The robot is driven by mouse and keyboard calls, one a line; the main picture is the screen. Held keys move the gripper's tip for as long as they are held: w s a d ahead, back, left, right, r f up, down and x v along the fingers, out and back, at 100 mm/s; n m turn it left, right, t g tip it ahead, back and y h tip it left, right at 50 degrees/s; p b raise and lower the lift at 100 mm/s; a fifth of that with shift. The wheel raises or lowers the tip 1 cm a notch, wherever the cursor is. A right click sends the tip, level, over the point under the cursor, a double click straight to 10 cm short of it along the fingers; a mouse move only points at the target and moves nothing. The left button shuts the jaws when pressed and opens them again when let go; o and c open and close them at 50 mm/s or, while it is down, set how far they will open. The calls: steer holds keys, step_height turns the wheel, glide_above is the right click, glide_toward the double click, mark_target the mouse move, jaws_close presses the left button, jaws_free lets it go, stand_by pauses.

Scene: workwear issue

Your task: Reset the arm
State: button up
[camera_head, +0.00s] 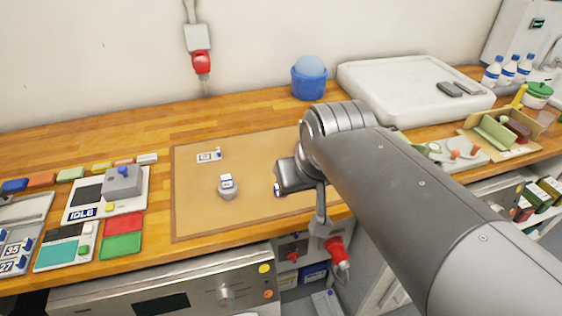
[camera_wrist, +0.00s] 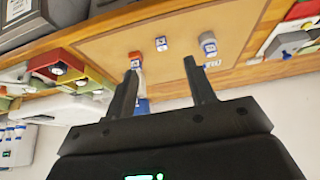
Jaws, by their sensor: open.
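My arm reaches in from the lower right of the head view, and its end is above the right part of a brown mat (camera_head: 205,215) on the wooden worktop. The fingers are not clearly visible there. In the wrist view my gripper (camera_wrist: 162,72) shows two dark fingers spread apart, with nothing held between them. Beyond the fingers the wrist view shows the mat (camera_wrist: 185,25) with small labelled items on it. In the head view a grey round item with a white-and-blue label (camera_head: 228,188) stands on the mat, left of my arm's end.
A flat label piece (camera_head: 208,156) lies on the mat. A blue bucket (camera_head: 309,78) and a white tray (camera_head: 415,88) stand behind. Devices, including one marked IDLE (camera_head: 82,213), are at left; bottles (camera_head: 508,70) and a cardboard tray (camera_head: 480,145) at right.

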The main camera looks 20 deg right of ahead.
steer(key=s+f, duration=0.2)
steer(key=s, duration=0.1)
steer(key=shift+a, duration=0.35)
